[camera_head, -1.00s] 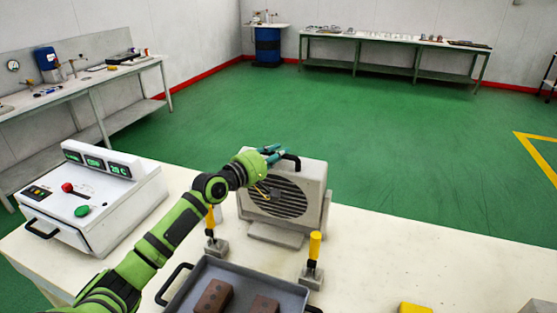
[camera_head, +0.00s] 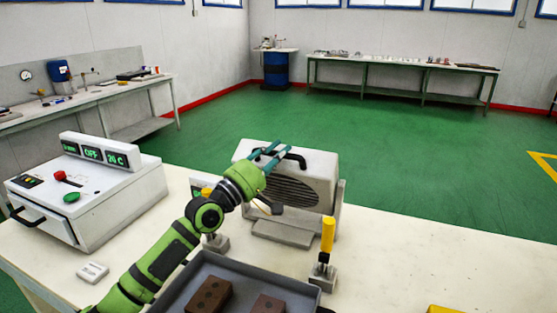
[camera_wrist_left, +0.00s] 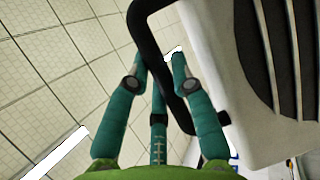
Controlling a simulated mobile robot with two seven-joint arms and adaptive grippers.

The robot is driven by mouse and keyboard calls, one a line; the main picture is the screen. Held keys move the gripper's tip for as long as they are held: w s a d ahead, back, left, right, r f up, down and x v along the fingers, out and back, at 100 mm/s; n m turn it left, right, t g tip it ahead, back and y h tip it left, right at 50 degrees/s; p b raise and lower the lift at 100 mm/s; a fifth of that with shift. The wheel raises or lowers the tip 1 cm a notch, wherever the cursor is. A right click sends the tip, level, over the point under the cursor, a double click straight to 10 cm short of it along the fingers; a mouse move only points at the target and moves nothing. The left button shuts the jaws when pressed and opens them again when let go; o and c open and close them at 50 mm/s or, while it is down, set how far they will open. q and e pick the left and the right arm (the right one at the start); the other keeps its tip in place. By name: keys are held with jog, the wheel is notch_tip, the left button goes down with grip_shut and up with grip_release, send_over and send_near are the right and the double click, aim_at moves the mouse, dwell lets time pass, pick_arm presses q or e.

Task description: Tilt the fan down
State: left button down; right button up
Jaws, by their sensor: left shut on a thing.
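The fan (camera_head: 318,168) is a grey-white box with a dark round grille, standing on a flat base on the near table. Its top face shows broadly and its grille faces forward and downward, so it is tilted. A black handle (camera_head: 297,159) arches over its top. My left gripper (camera_head: 268,151) is at this handle, with its teal fingers shut on it. In the left wrist view, the handle (camera_wrist_left: 147,38) passes between the fingers (camera_wrist_left: 155,75), beside the fan's pale housing and dark slats (camera_wrist_left: 222,70). My arm partly hides the grille's left side. My right gripper is not in view.
A grey tray (camera_head: 232,264) with brown blocks (camera_head: 209,295) lies in front of the fan. Yellow-handled clamps (camera_head: 327,240) stand by the tray. A white control box (camera_head: 88,190) stands at the left. The table right of the fan is mostly clear.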

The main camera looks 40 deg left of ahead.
pick_arm(q)
jog(key=shift+f, duration=0.25)
jog(key=c, duration=1.4)
grip_release()
jog(key=shift+o, duration=0.4)
jog(key=shift+s, duration=0.1)
jog(key=shift+r, duration=0.1)
jog(key=v, duration=1.2)
